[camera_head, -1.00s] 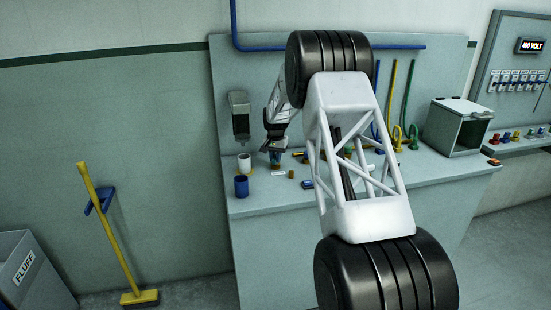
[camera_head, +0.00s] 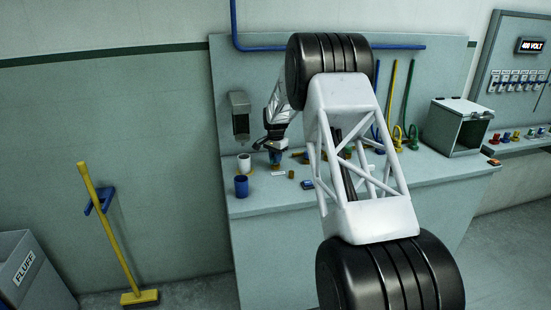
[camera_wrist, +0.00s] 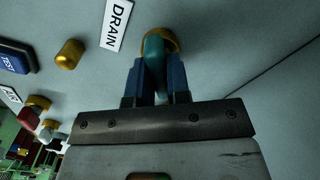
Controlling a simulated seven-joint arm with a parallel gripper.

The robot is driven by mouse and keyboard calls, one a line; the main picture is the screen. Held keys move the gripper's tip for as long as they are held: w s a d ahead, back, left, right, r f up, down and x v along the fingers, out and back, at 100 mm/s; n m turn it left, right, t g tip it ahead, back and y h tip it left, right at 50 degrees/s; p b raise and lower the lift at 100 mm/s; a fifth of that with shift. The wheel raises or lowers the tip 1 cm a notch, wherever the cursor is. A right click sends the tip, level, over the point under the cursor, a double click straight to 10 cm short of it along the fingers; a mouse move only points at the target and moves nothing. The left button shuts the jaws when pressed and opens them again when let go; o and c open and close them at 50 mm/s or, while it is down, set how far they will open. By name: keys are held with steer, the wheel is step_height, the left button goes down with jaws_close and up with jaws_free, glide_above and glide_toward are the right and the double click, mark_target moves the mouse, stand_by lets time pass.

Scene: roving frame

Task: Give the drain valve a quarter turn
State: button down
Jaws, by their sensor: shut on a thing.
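The drain valve (camera_wrist: 154,52) shows in the wrist view as a teal handle on a brass-coloured round base, beside a white label reading DRAIN (camera_wrist: 116,25). My gripper (camera_wrist: 154,75) has its two blue fingers on either side of the teal handle and is shut on it. The fingers hide part of the handle. In the head view my gripper (camera_head: 275,153) is low at the bench top, close to the back panel; the valve is too small to make out there.
A brass knob (camera_wrist: 69,54) and a dark blue block labelled TEST (camera_wrist: 13,57) lie left of the valve. A blue cup (camera_head: 241,186) and a white cup (camera_head: 244,163) stand on the bench (camera_head: 330,200) near my gripper. An open grey box (camera_head: 457,128) stands at the right.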

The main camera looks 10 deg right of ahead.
steer(key=c, duration=1.1)
jaws_free()
steer(key=shift+r, duration=0.1)
steer(key=shift+r, duration=3.85)
steer(key=shift+o, duration=0.4)
